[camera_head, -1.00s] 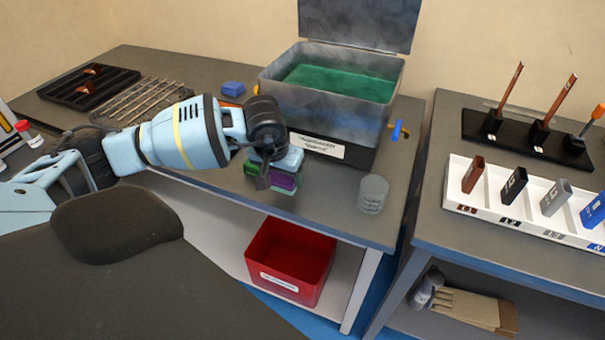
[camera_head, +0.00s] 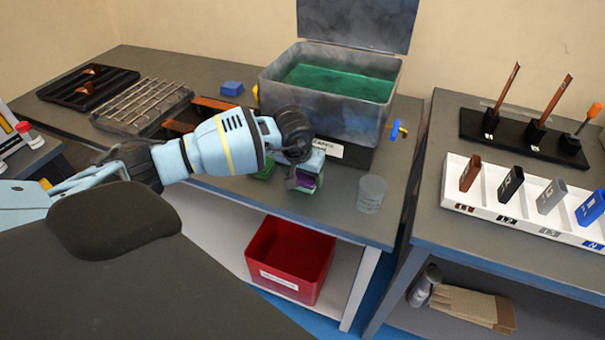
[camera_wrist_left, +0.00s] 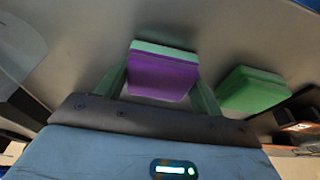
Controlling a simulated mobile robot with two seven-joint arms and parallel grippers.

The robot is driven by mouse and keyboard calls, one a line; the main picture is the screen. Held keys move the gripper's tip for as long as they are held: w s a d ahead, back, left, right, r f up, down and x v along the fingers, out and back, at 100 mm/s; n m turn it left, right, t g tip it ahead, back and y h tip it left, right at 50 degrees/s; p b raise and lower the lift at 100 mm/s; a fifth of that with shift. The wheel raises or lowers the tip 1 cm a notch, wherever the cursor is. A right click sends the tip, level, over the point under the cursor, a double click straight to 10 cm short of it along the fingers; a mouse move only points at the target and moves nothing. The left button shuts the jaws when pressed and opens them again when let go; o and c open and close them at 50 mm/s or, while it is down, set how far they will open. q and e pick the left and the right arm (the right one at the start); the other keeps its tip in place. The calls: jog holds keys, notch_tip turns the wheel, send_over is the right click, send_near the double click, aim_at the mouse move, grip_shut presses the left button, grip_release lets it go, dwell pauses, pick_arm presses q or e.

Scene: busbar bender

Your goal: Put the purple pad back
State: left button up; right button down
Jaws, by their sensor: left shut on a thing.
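The purple pad (camera_head: 305,181) has a pale green layer on one face. In the left wrist view the purple pad (camera_wrist_left: 163,75) sits between the two fingers of my left gripper (camera_wrist_left: 162,88), which is shut on it. In the head view my left gripper (camera_head: 299,180) is over the table's front part, before the tank, and partly hides the pad. A green pad (camera_head: 266,170) lies on the table to the left of the gripper; it also shows in the left wrist view (camera_wrist_left: 252,90), apart from the held pad. My right gripper is not in view.
A grey tank (camera_head: 330,110) with green liquid and a raised lid stands behind. A clear round container (camera_head: 371,193) stands just right of the gripper. A blue pad (camera_head: 232,88) lies at the back. A red bin (camera_head: 290,260) is on the shelf below.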

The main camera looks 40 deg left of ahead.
pick_arm(q)
jog(key=shift+f, duration=0.2)
jog(key=o, duration=0.9)
jog(key=shift+o, duration=0.2)
jog(key=shift+r, duration=0.15)
jog(key=shift+r, duration=0.3)
jog(key=v, duration=1.1)
jog(key=shift+r, duration=0.35)
jog(key=shift+s, duration=0.1)
